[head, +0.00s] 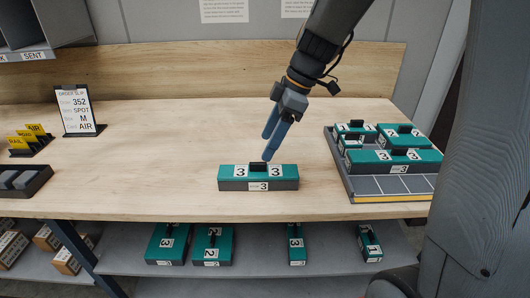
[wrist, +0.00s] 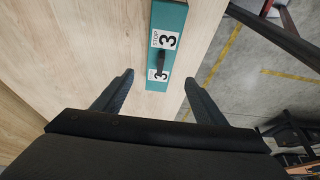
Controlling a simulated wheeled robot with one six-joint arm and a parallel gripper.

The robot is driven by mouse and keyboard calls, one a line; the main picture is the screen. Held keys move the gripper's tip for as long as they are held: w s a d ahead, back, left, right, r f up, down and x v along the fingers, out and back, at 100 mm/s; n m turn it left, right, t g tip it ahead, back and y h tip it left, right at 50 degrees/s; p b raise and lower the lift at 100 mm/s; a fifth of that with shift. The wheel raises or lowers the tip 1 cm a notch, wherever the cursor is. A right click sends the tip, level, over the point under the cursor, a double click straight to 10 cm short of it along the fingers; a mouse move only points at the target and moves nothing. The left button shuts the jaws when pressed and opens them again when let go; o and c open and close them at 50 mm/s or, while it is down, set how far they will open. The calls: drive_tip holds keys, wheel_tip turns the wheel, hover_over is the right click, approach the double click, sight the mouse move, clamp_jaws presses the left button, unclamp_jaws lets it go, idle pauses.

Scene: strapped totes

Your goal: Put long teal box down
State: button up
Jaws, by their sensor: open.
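A long teal box (head: 230,178) with a dark lower half, labels with the number 3 and a black handle on top rests on the wooden table (head: 150,160), close to its front edge. My gripper (head: 270,145) is above the box, its blue fingers pointing down near the handle. In the wrist view the box (wrist: 168,18) lies ahead, its near end between the fingertips of my gripper (wrist: 158,80). The fingers stand apart, and neither touches the box in that view. My gripper is open and empty.
A grey tray (head: 365,188) with several teal boxes stands at the right. An order slip (head: 77,108) reading 352, SPOT, M, AIR stands at the left by yellow cards (head: 28,137). More teal boxes (head: 212,245) lie on the lower shelf (head: 262,266).

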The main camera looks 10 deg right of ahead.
drive_tip(key=s+d+f+m+h, duration=0.2)
drive_tip(key=s+d+f+m, duration=0.1)
drive_tip(key=s+m, duration=0.4)
drive_tip(key=s+d+f+m+h, duration=0.2)
drive_tip(key=s+d+f+m, duration=0.1)
drive_tip(key=s+f+m, duration=0.3)
drive_tip(key=s+m, duration=0.1)
drive_tip(key=m, duration=0.1)
drive_tip(key=shift+f+m+h, duration=0.15)
drive_tip(key=shift+m+h, duration=0.15)
drive_tip(key=shift+m, duration=0.1)
